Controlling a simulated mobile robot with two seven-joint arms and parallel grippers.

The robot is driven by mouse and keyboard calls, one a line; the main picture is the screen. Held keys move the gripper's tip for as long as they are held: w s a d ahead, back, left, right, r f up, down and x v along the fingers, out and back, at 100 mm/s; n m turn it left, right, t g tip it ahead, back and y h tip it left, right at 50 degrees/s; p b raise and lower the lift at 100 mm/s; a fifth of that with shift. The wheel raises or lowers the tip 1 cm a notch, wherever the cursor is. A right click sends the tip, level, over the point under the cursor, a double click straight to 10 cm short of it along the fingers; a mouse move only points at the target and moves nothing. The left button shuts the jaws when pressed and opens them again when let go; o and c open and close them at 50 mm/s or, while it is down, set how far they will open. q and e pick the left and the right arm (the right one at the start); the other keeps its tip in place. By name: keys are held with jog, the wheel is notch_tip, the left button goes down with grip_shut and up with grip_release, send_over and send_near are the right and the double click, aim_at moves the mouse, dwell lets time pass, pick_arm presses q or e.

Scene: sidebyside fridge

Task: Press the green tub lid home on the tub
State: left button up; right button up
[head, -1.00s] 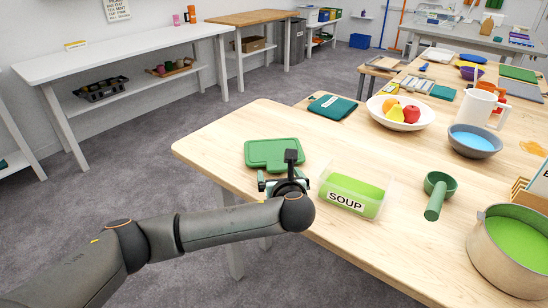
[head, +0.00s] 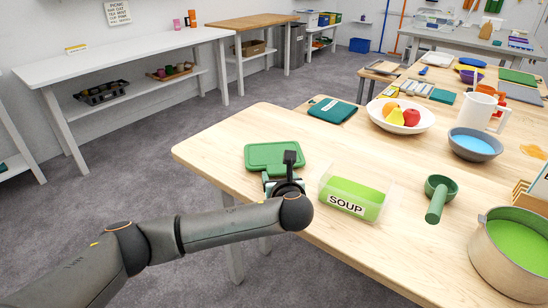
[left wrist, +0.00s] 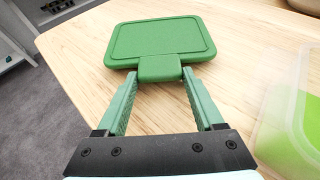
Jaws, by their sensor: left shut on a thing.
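The green tub lid (head: 272,154) lies on the wooden table near its left corner. In the left wrist view the lid (left wrist: 160,38) is a flat rounded rectangle with a tab pointing at my gripper. My left gripper (left wrist: 160,76) is shut on this tab, one finger on each side. In the head view the left gripper (head: 284,180) is partly hidden by its own wrist. The clear tub (head: 371,203), with green soup and a SOUP label, stands open to the right of the gripper. It shows partly in the left wrist view (left wrist: 290,125). My right gripper is out of view.
A green ladle (head: 438,198) and a large pot of green soup (head: 512,252) are right of the tub. Behind are a fruit bowl (head: 401,120), a blue-filled bowl (head: 475,144) and a teal folded cloth (head: 332,111). The wood between lid and fruit bowl is bare.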

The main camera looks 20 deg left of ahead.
pick_arm(q)
jog(key=shift+c, duration=1.1)
jog(key=shift+r, duration=0.1)
jog(key=shift+r, duration=0.25)
jog(key=r, duration=0.1)
jog(key=r+p, duration=0.1)
jog(key=r, duration=0.1)
jog(key=shift+s+d+r+p, duration=0.1)
jog(key=shift+s+r+p, duration=0.2)
jog(key=shift+p, duration=0.1)
jog(key=s+d+r+p, duration=0.3)
jog(key=s+r+p, duration=0.3)
jog(key=s, duration=0.7)
jog(key=shift+d+r+p, duration=0.15)
jog(key=shift+r+p, duration=0.15)
jog(key=shift+r, duration=1.05)
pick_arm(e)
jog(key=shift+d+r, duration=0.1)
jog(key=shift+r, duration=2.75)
